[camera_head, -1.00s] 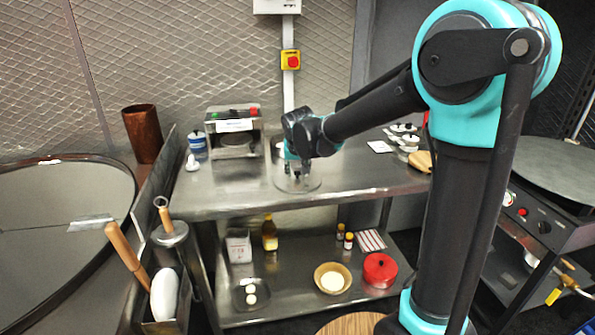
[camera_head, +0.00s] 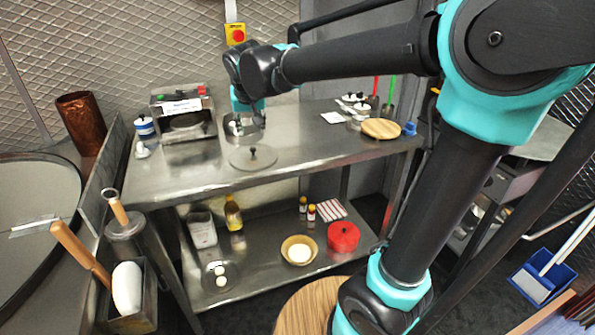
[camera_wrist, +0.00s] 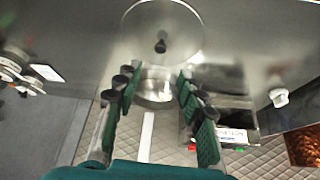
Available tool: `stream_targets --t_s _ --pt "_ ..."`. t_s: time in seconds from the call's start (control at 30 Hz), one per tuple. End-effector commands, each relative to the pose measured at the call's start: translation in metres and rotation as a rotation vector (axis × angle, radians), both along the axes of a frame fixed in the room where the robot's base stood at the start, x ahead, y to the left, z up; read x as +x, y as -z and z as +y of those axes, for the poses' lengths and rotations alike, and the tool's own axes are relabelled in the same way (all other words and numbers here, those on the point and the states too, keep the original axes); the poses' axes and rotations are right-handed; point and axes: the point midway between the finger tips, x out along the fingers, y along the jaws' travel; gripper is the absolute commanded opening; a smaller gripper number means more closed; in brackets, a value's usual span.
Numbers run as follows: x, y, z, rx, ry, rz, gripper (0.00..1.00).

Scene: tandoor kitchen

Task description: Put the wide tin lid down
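The wide tin lid (camera_head: 250,160), a round grey metal disc with a black knob, lies flat, knob up, on the steel table (camera_head: 190,180) near its front edge. In the wrist view the lid (camera_wrist: 180,25) is at the top, beyond my fingertips. My gripper (camera_head: 245,122) is behind the lid and apart from it. In the wrist view my gripper (camera_wrist: 157,82) has its fingers spread wide, with nothing held. An uncovered round metal tin (camera_wrist: 155,87) shows between and below the fingertips; my gripper partly hides it in the head view.
A steel machine (camera_head: 184,115) and a blue-and-white jar (camera_head: 145,128) stand left on the table. A round wooden board (camera_head: 381,128) and small pots are at the right. The lower shelf holds a red pot (camera_head: 343,236) and a bowl (camera_head: 298,250). Table right of the lid is clear.

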Motion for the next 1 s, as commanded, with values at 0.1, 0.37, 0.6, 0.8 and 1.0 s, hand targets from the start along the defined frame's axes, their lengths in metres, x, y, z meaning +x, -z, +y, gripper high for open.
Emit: stream_targets --t_s 0.1,0.37,0.6,0.8,1.0 --pt "-0.004 0.013 -0.022 -0.004 0.012 0.01 0.4" --pt "-0.065 0.107 -0.152 -0.021 0.071 0.079 0.4" --pt "-0.159 0.189 -0.233 -0.013 0.103 0.132 0.4" --pt "-0.202 0.219 -0.251 -0.006 0.108 0.149 0.4" --pt "-0.206 0.223 -0.252 -0.004 0.106 0.15 0.4"
